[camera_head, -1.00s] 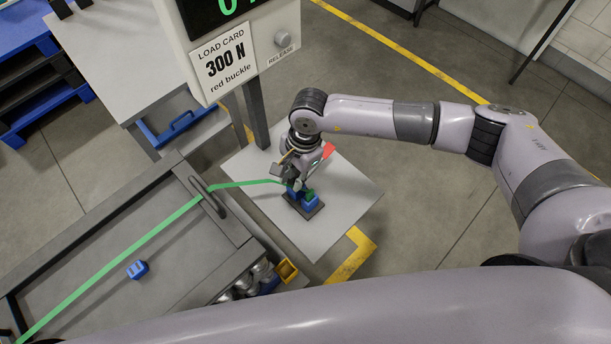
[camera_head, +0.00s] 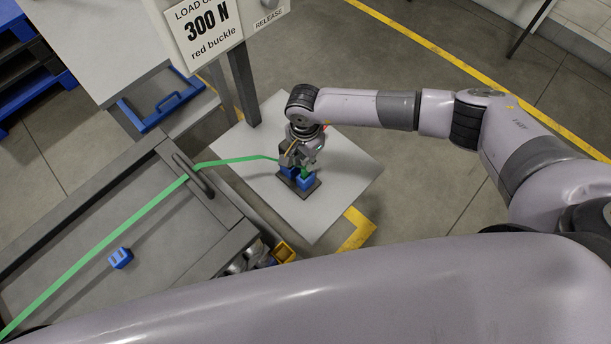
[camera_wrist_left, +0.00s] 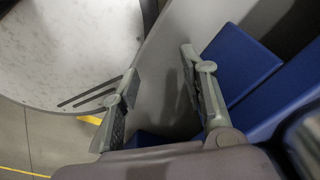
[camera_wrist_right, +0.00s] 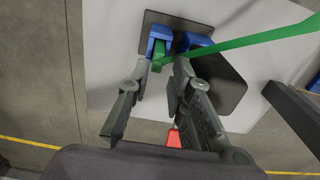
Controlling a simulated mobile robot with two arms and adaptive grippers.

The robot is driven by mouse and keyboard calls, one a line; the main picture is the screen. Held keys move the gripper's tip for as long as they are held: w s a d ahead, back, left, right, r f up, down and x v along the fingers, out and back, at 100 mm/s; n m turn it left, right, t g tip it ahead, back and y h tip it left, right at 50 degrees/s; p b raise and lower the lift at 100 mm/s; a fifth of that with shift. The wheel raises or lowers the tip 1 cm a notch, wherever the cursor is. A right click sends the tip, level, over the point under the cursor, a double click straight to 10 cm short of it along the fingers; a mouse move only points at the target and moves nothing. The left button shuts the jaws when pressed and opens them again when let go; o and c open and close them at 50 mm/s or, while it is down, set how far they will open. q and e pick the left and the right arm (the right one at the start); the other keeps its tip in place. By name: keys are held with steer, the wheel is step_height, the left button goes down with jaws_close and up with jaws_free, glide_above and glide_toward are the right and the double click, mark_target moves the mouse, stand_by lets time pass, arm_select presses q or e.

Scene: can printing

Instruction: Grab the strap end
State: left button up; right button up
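The green strap (camera_head: 110,235) runs from the lower left over a dark bar to a blue fixture (camera_head: 305,182) on a white plate. In the right wrist view, its short green end (camera_wrist_right: 157,56) hangs at the blue fixture (camera_wrist_right: 163,33), and the long run (camera_wrist_right: 255,38) leaves to the right. My right gripper (camera_head: 298,160) is down at the fixture. In the right wrist view, its fingers (camera_wrist_right: 158,78) are apart, with the strap end just beyond and between the tips; contact is unclear. My left gripper (camera_wrist_left: 165,75) is open and empty, outside the head view.
The white plate (camera_head: 345,180) lies beneath a post with a load card (camera_head: 203,30) reading 300 N, red buckle. A small blue block (camera_head: 121,258) lies on the grey bench. A yellow bin (camera_head: 283,252) sits by the bench. A red part (camera_wrist_right: 173,138) shows near my right fingers.

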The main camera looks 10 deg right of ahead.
mark_target(305, 167)
arm_select(q)
steer(key=s+f+b, duration=0.2)
steer(key=shift+a+f+b, duration=0.1)
steer(key=shift+f+b, duration=0.2)
steer(key=shift+f, duration=0.1)
arm_select(e)
step_height(305, 167, down, 5)
steer(key=shift+s+f, duration=0.15)
arm_select(q)
steer(key=shift+r, duration=0.1)
arm_select(e)
steer(key=shift+c, duration=0.2)
arm_select(q)
steer(key=shift+w, duration=0.1)
arm_select(e)
steer(key=c, duration=0.4)
arm_select(q)
steer(key=shift+w, duration=0.1)
arm_select(e)
jaws_close()
arm_select(q)
steer(key=shift+w, duration=0.1)
